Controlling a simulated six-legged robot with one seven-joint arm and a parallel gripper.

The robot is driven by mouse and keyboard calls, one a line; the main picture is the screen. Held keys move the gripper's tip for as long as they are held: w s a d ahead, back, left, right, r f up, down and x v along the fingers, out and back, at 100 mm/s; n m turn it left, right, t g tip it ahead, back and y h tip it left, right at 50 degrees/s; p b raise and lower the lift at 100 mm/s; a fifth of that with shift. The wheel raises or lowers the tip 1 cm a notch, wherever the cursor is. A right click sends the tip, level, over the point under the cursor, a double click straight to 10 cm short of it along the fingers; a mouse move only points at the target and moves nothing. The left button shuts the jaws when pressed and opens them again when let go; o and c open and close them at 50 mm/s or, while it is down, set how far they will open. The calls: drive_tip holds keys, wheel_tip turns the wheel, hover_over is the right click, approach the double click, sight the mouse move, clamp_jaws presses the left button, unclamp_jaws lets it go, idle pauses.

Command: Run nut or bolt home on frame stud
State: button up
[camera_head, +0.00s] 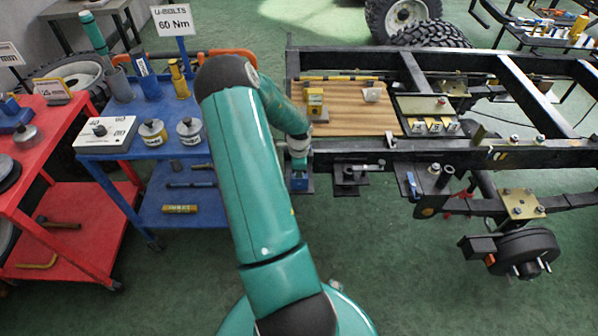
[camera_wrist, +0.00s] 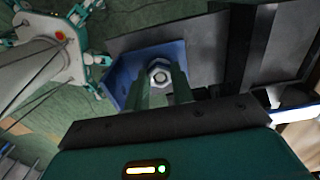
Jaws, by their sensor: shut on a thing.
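In the wrist view a light metal nut (camera_wrist: 159,72) sits on the end of a stud, against a blue bracket (camera_wrist: 121,76). My gripper (camera_wrist: 162,86) has a finger on each side of the nut and is shut on it. In the head view my gripper (camera_head: 298,160) points down at the blue bracket (camera_head: 299,184) on the near left corner of the dark chassis frame (camera_head: 345,156). The nut is hidden there behind my gripper. How far the nut is down the stud cannot be told.
A wooden board (camera_head: 345,118) with a yellow block (camera_head: 315,102) and a small white part (camera_head: 372,94) lies on the frame right of my arm. A blue cart (camera_head: 150,185) with tools and a red cart (camera_head: 75,215) stand at left.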

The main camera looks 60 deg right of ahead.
drive_tip(key=m, duration=0.6)
idle(0.3)
drive_tip(key=m, duration=0.6)
drive_tip(key=o, duration=1.1)
drive_tip(key=shift+c, duration=1.3)
